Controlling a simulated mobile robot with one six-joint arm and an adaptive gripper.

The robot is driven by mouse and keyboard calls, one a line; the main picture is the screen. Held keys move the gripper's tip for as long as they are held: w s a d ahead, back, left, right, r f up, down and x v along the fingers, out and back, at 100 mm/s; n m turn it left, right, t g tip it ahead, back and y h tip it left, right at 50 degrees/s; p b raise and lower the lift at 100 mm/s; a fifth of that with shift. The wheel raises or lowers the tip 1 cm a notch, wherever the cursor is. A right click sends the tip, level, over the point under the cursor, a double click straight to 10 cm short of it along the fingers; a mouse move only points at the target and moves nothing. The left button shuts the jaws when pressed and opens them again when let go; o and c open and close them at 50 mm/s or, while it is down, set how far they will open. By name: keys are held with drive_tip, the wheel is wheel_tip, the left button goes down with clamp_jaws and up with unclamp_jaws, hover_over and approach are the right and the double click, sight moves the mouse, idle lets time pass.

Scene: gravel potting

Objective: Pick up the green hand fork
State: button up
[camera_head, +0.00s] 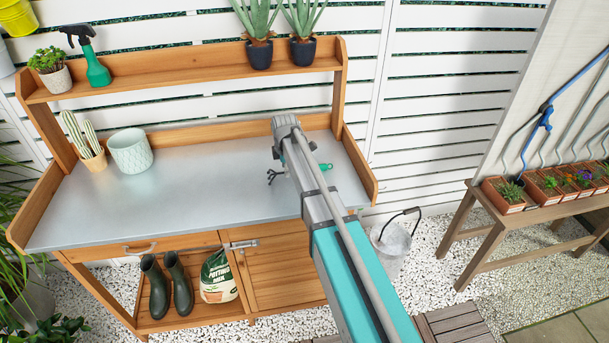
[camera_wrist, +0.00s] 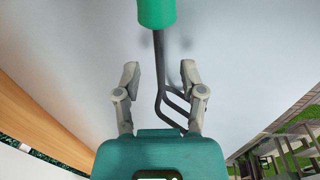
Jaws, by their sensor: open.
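The green hand fork lies on the grey metal top of the potting bench (camera_head: 150,200). In the head view its green handle (camera_head: 327,167) shows right of my arm and its dark tines left of it; my arm hides the middle. In the wrist view the green handle (camera_wrist: 157,12) is at the top edge, and the dark neck and tines run down between my fingers. My gripper (camera_wrist: 160,76) is open, one finger on each side of the neck, with visible gaps. Height above the fork is hard to tell. My arm hides the gripper in the head view.
A pale pot (camera_head: 130,152) and a cactus pot (camera_head: 95,160) stand at the bench's left. The back board and shelf (camera_head: 190,72) rise behind. A raised side board (camera_head: 360,168) bounds the right end. The middle of the top is clear.

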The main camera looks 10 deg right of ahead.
drive_tip(key=shift+w+f+b, duration=0.1)
drive_tip(key=shift+f+b, duration=0.4)
drive_tip(key=shift+f, duration=0.3)
drive_tip(key=shift+c, duration=0.3)
clamp_jaws()
